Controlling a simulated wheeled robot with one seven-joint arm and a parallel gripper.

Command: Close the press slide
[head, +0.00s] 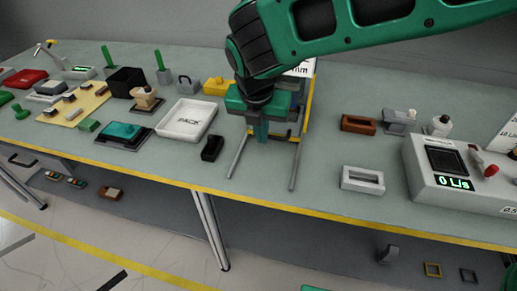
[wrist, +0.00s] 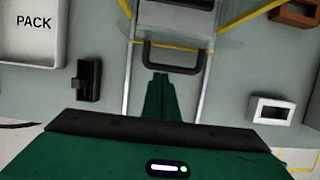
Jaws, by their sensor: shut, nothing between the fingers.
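The press has a yellow frame (head: 308,100) at the back middle of the table, partly hidden behind my arm. Two thin metal rails (head: 295,165) run from it toward the front edge. In the wrist view, the grey press slide (wrist: 177,20) lies between the rails at the top, with a dark U-shaped handle (wrist: 170,70) on its near side. My gripper (head: 262,138) is shut and empty between the rails, pointing down. Its green fingertips (wrist: 160,78) are at the near side of the handle in the wrist view; I cannot tell whether they touch it.
A white PACK tray (head: 185,122) and a small black block (head: 212,148) stand left of the rails. The table between the rails' near ends is clear.

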